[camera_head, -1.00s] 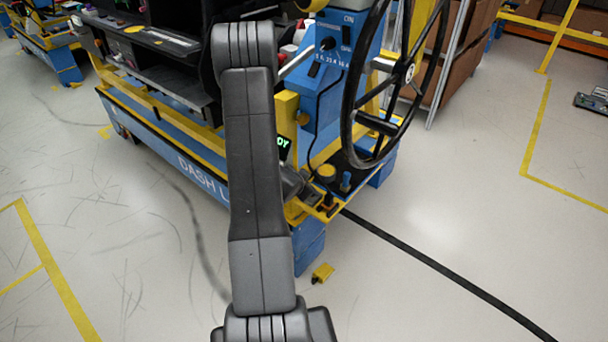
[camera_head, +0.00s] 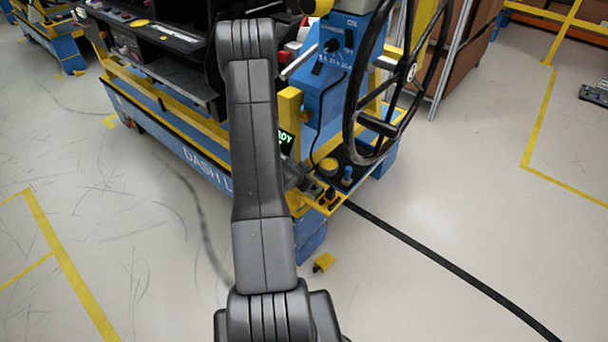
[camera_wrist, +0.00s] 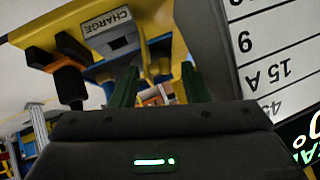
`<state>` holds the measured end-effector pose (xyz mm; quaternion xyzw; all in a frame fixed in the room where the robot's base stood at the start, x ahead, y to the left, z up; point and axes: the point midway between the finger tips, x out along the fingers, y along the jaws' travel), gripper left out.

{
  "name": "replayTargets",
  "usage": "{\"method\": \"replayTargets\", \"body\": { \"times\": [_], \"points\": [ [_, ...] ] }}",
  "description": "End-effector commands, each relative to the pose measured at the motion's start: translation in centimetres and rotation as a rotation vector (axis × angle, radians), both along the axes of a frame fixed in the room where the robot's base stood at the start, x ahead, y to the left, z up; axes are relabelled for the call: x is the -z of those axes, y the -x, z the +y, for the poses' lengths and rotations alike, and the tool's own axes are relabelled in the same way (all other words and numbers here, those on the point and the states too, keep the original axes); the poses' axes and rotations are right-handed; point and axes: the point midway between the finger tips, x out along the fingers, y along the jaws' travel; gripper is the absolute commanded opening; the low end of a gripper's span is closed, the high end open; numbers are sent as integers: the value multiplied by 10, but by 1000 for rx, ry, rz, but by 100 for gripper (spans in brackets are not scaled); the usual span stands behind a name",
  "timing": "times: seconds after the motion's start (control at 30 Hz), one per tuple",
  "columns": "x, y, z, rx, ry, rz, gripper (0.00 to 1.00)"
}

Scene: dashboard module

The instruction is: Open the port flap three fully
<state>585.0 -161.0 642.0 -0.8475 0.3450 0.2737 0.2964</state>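My gripper (camera_wrist: 160,72) shows in the wrist view as two dark green fingers, standing apart with no object clearly held between them. A grey block under a CHARGE label (camera_wrist: 107,22) sits on a yellow bracket just beyond the left finger. A black and orange plug-like part (camera_wrist: 70,70) hangs left of it. I cannot tell which part is port flap three, or whether it is open.
A black steering wheel (camera_head: 378,125) and a blue switch box (camera_head: 325,75) stand right of my arm. A black cable (camera_head: 440,262) runs over the floor. A small yellow block (camera_head: 323,262) lies near the module's foot. The floor at right is mostly clear.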

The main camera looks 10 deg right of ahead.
Motion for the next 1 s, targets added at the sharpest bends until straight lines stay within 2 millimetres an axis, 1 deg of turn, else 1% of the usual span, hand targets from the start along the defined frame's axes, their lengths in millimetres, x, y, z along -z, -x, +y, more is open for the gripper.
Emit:
{"method": "replayTargets", "body": {
  "times": [0.17, 0.27, 0.37, 0.7, 0.87, 1.0],
  "points": [
    [0, 2, 0, 1, -1, 3, 42],
    [-5, 6, 3, 1, -1, 3, 42],
    [-15, 14, 10, 0, -2, 2, 42],
    [-65, 58, 41, -3, -1, 0, 42],
    [-83, 74, 52, -2, -1, 0, 42],
    [-90, 82, 57, -2, 0, 0, 42]
  ]
}}
